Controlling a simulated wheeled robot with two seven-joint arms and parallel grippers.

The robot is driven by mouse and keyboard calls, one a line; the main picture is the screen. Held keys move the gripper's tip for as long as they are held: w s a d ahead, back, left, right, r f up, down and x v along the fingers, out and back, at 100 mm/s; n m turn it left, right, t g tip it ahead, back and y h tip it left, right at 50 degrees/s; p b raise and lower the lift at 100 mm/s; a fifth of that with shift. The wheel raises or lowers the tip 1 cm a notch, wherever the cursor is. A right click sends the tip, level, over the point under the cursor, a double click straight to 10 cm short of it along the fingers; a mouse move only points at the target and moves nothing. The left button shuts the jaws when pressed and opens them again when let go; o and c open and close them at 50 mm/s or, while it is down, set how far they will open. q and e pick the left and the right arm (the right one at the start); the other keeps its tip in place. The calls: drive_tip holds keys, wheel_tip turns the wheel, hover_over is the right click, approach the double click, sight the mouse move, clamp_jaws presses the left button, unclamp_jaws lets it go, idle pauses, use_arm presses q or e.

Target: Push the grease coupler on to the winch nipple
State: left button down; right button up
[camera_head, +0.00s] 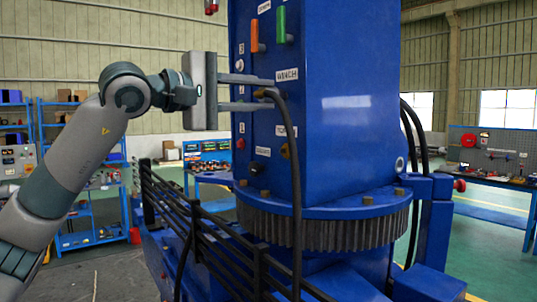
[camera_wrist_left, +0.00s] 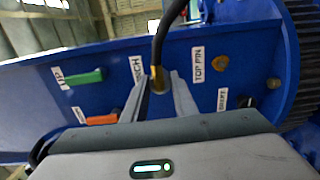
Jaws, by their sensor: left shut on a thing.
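The grease coupler (camera_head: 262,93) is a small brass end on a black hose (camera_head: 296,180). My left gripper (camera_head: 268,92) is shut on it at the blue crane column's panel. In the left wrist view the coupler (camera_wrist_left: 155,76) shows between the fingertips (camera_wrist_left: 161,79), beside the WINCH label (camera_wrist_left: 137,68). A round brownish fitting (camera_wrist_left: 163,86) lies right by the fingertips. The winch nipple itself is mostly hidden by coupler and fingers, so I cannot tell whether the coupler is seated on it. My right gripper is not in view.
A brass fitting (camera_wrist_left: 220,62) sits by the TOP PIN label (camera_wrist_left: 208,79). Orange (camera_head: 254,36) and green (camera_head: 281,24) levers stand out above the gripper. Black railings (camera_head: 200,225) and a toothed ring (camera_head: 330,232) lie below. The hose hangs down past the railings.

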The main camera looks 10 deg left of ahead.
use_arm(q)
drive_tip(key=shift+w+d, duration=0.1)
drive_tip(key=c, duration=1.3)
unclamp_jaws()
drive_tip(key=shift+c, duration=0.2)
drive_tip(key=shift+s+a+b, duration=0.4)
drive_tip(key=shift+s+a, duration=0.05)
drive_tip(key=shift+s, duration=0.05)
drive_tip(key=shift+b+v, duration=0.6)
drive_tip(key=shift+v, duration=1.25)
